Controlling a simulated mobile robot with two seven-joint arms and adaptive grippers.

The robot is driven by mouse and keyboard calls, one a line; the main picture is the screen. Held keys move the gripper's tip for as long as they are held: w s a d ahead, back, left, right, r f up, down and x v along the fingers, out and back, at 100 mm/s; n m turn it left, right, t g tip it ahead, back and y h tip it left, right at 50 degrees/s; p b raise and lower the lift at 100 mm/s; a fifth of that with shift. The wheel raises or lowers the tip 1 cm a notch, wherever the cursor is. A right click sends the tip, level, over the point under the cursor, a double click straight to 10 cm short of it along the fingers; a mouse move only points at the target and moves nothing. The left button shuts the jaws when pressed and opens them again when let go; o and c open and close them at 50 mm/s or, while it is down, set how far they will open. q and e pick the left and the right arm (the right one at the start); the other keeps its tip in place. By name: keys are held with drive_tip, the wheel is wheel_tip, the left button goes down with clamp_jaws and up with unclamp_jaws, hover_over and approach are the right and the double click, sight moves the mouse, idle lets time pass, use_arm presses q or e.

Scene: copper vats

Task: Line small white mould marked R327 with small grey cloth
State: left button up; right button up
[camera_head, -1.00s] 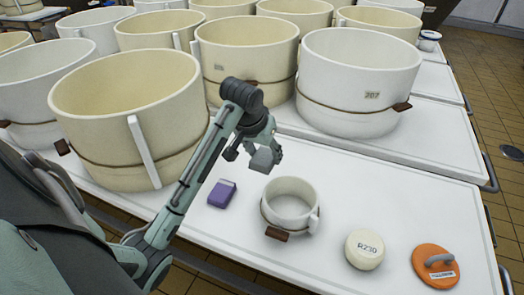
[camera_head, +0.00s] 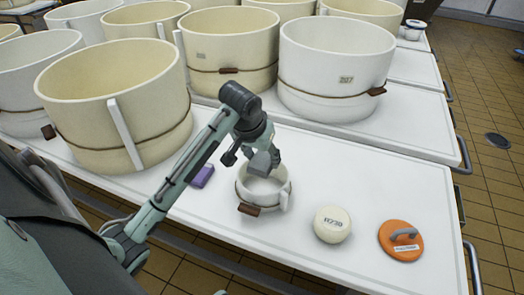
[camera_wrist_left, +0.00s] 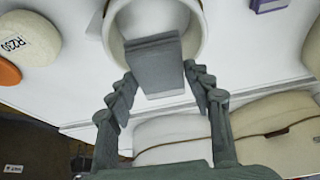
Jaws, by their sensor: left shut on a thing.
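A small white open mould (camera_head: 282,200) with a brown tag and a band around it stands upright on the white table; I cannot read a marking on it. My left gripper (camera_head: 266,152) is over the mould, shut on a small folded grey cloth (camera_head: 262,164). In the wrist view the cloth (camera_wrist_left: 157,68) is between the fingers, overlapping the mould's ring (camera_wrist_left: 192,40). The cloth seems at or just above the rim; I cannot tell whether it touches. It hides part of the mould's inside. My right gripper is not in view.
A purple block (camera_head: 202,177) lies left of the mould. A cream round piece marked R230 (camera_head: 332,224) and an orange disc with a grey handle (camera_head: 394,246) lie right. Large cream and white tubs, one marked 207 (camera_head: 335,65), stand behind. The front right tabletop is clear.

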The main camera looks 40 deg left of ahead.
use_arm(q)
drive_tip(key=shift+f, duration=0.95)
hover_over(263, 191)
drive_tip(key=f, duration=0.4)
drive_tip(key=shift+s+d+f+b, duration=0.15)
drive_tip(key=shift+s+b, duration=0.2)
drive_tip(key=shift+s, duration=0.05)
drive_tip(key=shift+f, duration=1.6)
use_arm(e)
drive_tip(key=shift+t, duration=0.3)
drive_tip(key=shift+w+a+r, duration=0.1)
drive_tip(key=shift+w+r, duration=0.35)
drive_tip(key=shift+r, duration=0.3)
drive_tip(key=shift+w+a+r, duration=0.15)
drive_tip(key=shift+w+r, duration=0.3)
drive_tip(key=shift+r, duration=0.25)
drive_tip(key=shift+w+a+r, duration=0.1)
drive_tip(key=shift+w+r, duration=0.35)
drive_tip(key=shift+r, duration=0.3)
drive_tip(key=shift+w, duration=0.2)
use_arm(q)
drive_tip(key=shift+f+b, duration=0.45)
drive_tip(key=shift+f, duration=0.5)
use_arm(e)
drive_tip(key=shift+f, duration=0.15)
